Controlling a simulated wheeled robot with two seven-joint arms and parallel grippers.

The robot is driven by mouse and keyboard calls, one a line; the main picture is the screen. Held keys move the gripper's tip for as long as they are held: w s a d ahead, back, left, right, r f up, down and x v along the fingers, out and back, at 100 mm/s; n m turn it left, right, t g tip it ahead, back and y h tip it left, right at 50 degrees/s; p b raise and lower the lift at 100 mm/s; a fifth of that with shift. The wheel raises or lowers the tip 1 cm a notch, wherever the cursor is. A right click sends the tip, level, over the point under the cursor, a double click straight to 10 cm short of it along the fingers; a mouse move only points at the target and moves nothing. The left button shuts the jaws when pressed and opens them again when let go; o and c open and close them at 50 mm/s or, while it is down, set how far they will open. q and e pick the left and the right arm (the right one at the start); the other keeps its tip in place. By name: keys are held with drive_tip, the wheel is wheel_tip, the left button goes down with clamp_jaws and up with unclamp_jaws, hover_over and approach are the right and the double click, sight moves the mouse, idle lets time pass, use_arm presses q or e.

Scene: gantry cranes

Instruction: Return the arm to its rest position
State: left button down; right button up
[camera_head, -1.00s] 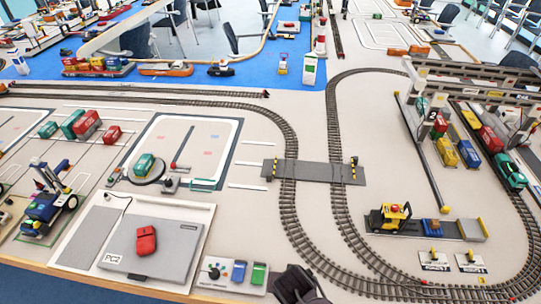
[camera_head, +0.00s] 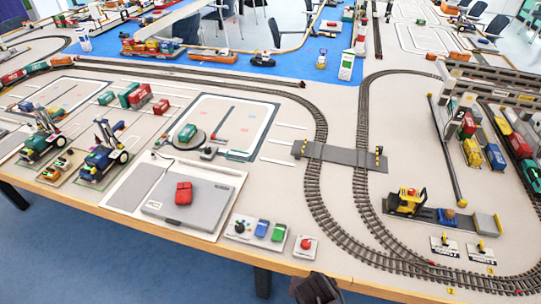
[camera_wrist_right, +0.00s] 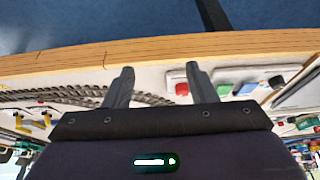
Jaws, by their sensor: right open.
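My right gripper (camera_head: 316,289) shows at the bottom edge of the head view as a dark shape, in front of the table's front edge. In the right wrist view the gripper's two dark fingers (camera_wrist_right: 160,72) are spread apart with nothing between them. The table's wooden edge (camera_wrist_right: 150,50) and blue floor show beyond the fingertips. Most of the right arm is hidden. My left gripper is not in view.
Near the front edge stand a red button box (camera_head: 305,247), a control panel with colored switches (camera_head: 262,230) and a grey laptop-like case (camera_head: 212,203) bearing a red object (camera_head: 184,193). Rail tracks (camera_head: 345,235) and gantry cranes (camera_head: 490,85) lie right. Blue floor (camera_head: 130,262) is clear.

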drive_tip(key=s+d+f+n+b, duration=0.15)
drive_tip(key=d+f, duration=0.25)
drive_tip(key=f, duration=0.5)
drive_tip(key=s+d+f+n+b, duration=0.1)
drive_tip(key=d+f+b, duration=0.15)
drive_tip(key=f, duration=0.55)
drive_tip(key=s+d+f+n+b, duration=0.1)
drive_tip(key=s+d+f, duration=0.1)
drive_tip(key=d+f, duration=0.5)
use_arm(q)
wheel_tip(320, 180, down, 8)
drive_tip(key=b, duration=0.2)
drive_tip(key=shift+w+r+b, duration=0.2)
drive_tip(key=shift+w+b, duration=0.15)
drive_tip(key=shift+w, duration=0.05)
use_arm(e)
drive_tip(key=s+f+n+g, duration=0.1)
drive_tip(key=s+f, duration=0.7)
drive_tip(key=s, duration=0.3)
drive_tip(key=s+a+f+n+g+y, duration=0.1)
drive_tip(key=s+f+g, duration=0.1)
drive_tip(key=s+f, duration=0.7)
drive_tip(key=s, duration=0.3)
drive_tip(key=shift+f, duration=0.15)
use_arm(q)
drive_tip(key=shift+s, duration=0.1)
use_arm(e)
drive_tip(key=shift+a, duration=0.1)
